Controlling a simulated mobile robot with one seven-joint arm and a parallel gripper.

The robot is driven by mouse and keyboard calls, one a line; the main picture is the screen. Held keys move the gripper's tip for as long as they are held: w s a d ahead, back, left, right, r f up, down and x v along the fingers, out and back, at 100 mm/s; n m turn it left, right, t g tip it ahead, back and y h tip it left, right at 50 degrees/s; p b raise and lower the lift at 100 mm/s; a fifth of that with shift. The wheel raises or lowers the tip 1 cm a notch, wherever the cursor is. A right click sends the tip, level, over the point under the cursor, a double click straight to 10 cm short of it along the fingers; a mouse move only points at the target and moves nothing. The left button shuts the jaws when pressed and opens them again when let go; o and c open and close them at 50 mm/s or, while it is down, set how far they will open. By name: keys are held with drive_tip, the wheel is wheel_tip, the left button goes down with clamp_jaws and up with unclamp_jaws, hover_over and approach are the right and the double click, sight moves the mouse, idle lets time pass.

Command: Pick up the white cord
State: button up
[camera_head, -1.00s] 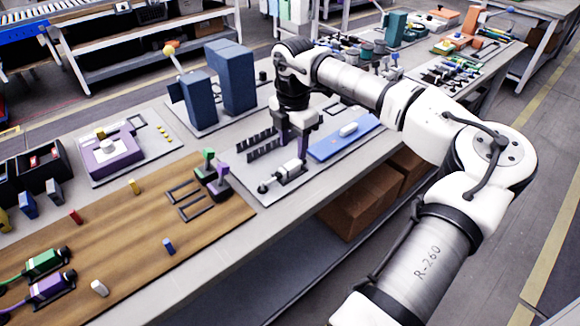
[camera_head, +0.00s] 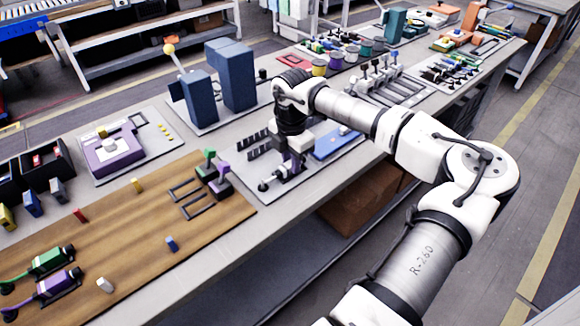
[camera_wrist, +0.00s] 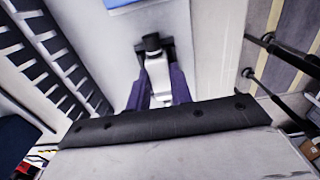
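I take the white cord to be the white cylindrical tool with a dark end. It lies on a pale plate (camera_head: 262,197) near the front bench edge; its white body (camera_head: 280,175) is partly hidden by my gripper. My gripper (camera_head: 291,168) is down over it. In the wrist view the white body (camera_wrist: 157,71) sits between my two purple fingers, its black end (camera_wrist: 152,41) beyond them. The fingers are apart, one on each side of it. I cannot tell whether they touch it. No loose cable shows.
Green and purple upright pieces (camera_head: 219,173) and a wooden mat (camera_head: 130,225) are to the left. Tall blue blocks (camera_head: 231,75) stand behind.

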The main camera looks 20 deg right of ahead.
sight(290, 163)
drive_tip(key=c, duration=0.4)
drive_tip(key=shift+o, duration=0.2)
wheel_tip(290, 163, up, 12)
drive_tip(key=shift+b, duration=0.45)
drive_tip(key=shift+a+f, duration=0.1)
